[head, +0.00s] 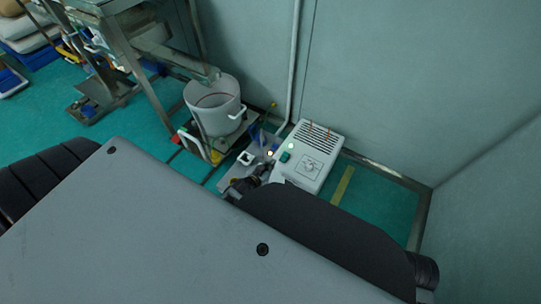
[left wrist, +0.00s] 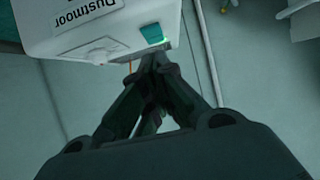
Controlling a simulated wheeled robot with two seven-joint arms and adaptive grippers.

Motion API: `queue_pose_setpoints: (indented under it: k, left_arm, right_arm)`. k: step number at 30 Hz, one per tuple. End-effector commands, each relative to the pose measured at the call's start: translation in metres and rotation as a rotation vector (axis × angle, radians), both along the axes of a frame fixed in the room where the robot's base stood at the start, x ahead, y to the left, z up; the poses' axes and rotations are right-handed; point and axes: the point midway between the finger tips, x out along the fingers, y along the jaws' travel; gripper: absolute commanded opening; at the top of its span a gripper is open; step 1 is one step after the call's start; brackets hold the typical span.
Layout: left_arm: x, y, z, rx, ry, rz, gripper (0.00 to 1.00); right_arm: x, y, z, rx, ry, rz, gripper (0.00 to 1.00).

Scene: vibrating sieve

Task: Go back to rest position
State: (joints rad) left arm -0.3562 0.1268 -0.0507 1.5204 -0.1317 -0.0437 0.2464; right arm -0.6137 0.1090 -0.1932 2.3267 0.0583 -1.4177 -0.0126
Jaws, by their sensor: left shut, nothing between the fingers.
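My left gripper (head: 248,183) is near the front left side of a white control box (head: 312,158). In the left wrist view the left gripper (left wrist: 154,62) has its fingers together with nothing between them. Its fingertips lie close to the green switch (left wrist: 152,33) of the box (left wrist: 95,32); whether they touch cannot be told. In the head view the green switch (head: 285,157) shows on the box's left part. My own grey body and dark arm parts cover much of the lower picture. My right gripper is not seen.
A white bucket (head: 213,104) stands left of the box beneath a metal frame (head: 139,65). A pale wall (head: 390,75) rises close behind the box. Blue and white items (head: 30,45) lie at the far left. Green floor (head: 70,125) is open at the left.

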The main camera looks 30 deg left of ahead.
Motion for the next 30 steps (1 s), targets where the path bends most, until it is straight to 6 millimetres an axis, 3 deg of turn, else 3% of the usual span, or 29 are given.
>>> queue_pose_setpoints:
  k: [18, 23, 30]
  left_arm:
    - [0.0, 0.0, 0.0, 0.01, 0.0, -0.005, 0.0]
    - [-0.006, 0.003, -0.011, 0.041, 0.056, -0.005, 0.0]
    - [-0.027, 0.013, -0.042, 0.095, 0.23, 0.01, 0.0]
  right_arm:
    - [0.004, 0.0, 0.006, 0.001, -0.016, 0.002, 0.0]
    - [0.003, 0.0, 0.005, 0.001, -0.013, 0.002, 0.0]
    - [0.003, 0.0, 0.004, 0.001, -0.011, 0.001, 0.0]
